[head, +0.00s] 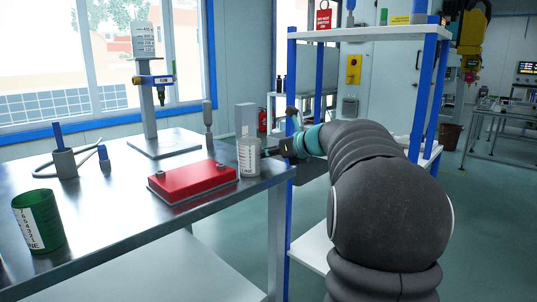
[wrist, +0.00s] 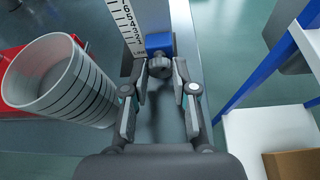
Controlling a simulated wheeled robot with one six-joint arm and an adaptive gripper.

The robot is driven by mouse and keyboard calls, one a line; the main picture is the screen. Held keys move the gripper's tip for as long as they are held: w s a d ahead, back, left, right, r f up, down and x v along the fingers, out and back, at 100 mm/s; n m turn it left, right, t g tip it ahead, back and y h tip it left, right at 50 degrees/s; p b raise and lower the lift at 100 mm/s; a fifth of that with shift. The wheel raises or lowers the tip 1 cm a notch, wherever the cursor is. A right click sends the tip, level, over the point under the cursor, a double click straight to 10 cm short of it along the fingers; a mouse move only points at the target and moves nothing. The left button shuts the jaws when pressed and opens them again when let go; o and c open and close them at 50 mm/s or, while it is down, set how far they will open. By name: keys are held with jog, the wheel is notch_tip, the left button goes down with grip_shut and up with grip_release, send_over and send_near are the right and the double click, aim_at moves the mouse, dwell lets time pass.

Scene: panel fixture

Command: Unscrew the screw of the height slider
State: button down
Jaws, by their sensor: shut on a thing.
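The height slider is a blue block (wrist: 159,43) on an upright post with a white number scale (wrist: 126,20), at the top middle of the wrist view. Its screw is a dark round knob (wrist: 163,70) on the near side of the block. My gripper (wrist: 162,76) is shut on the screw, with one finger on each side of it. In the head view my gripper (head: 284,148) is at the table's right end, beside a white cup. The slider and screw cannot be made out there.
The white ringed cup (wrist: 62,80) is close to my left finger; it also shows in the head view (head: 249,158). A red box (head: 193,182) and a green cup (head: 39,222) are on the table (head: 120,225). A blue-posted shelf (head: 365,33) stands right.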

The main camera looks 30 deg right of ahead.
jog(key=n+h+b, duration=0.2)
jog(key=b, duration=0.1)
jog(key=n+t+b, duration=0.1)
jog(key=n, duration=0.1)
jog(key=shift+s+a+f+h+b, duration=0.1)
jog(key=shift+a+f+h+b, duration=0.2)
jog(key=shift+h+b, duration=0.1)
jog(key=shift+r+n+t+h+b, duration=0.1)
jog(key=shift+n+t+h+b, duration=0.35)
jog(key=shift+n+b, duration=0.7)
jog(key=shift+r+b, duration=0.1)
jog(key=shift+b, duration=0.2)
jog(key=c, duration=0.9)
grip_release()
jog(key=shift+r+m+p, duration=0.1)
jog(key=shift+m+p, duration=0.15)
jog(key=shift+p, duration=0.15)
